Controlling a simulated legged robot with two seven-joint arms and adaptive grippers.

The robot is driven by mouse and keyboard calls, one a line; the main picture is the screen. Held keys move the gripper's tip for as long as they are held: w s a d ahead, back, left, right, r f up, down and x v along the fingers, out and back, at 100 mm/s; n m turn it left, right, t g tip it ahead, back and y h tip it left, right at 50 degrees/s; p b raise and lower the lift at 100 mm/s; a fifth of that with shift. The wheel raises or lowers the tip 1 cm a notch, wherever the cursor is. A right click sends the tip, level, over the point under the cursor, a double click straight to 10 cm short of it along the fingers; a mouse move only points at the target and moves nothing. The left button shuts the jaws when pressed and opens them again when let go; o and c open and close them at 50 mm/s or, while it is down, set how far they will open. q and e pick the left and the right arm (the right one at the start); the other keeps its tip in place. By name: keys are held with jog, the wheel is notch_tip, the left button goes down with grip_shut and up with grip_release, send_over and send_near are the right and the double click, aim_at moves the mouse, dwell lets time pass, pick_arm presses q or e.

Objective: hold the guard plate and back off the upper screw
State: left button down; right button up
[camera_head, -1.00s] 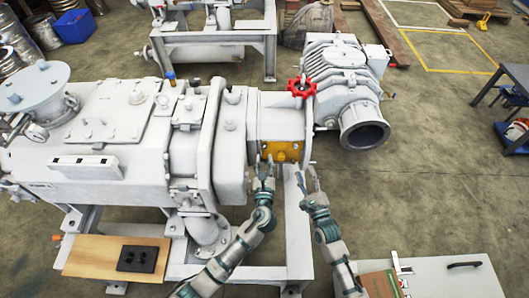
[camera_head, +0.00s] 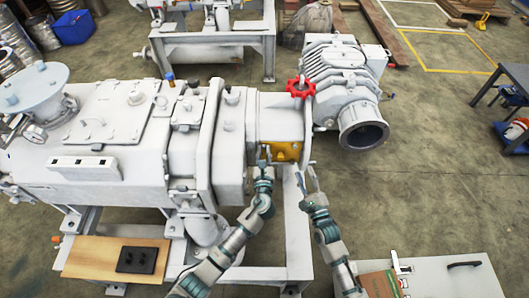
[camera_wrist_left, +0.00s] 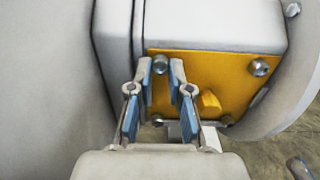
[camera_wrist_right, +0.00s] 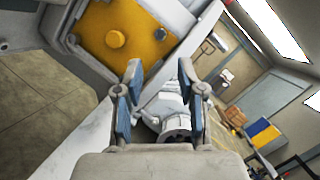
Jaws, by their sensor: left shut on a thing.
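The yellow guard plate (camera_head: 285,151) sits on the side of the grey pump housing; it also shows in the left wrist view (camera_wrist_left: 189,82) and the right wrist view (camera_wrist_right: 140,40). It has a yellow knob (camera_wrist_left: 210,103) and screws near its corners. My left gripper (camera_head: 265,150) is at the plate's left edge, its fingers (camera_wrist_left: 161,68) shut around the upper left screw (camera_wrist_left: 160,64). The upper right screw (camera_wrist_left: 260,67) is free. My right gripper (camera_head: 305,170) is open and empty, to the right of the plate and apart from it; its fingers (camera_wrist_right: 159,75) are wide apart.
A red handwheel (camera_head: 300,87) is above the plate, by the motor unit (camera_head: 343,80). The frame's legs are below. A wooden board (camera_head: 90,257) with a black pad is at lower left, a grey cabinet (camera_head: 450,280) at lower right.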

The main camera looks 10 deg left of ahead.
jog(key=s+a+f+n+g, duration=0.25)
jog(key=a+n, duration=0.35)
jog(key=n, duration=0.6)
jog(key=n+t+h, duration=0.2)
jog(key=n+h, duration=0.4)
jog(key=n, duration=0.4)
send_near(295, 148)
jog(key=w, duration=0.2)
jog(key=w+a, duration=0.1)
jog(key=w, duration=0.5)
jog(key=shift+a+f, duration=0.2)
jog(key=shift+a, duration=0.1)
grip_shut()
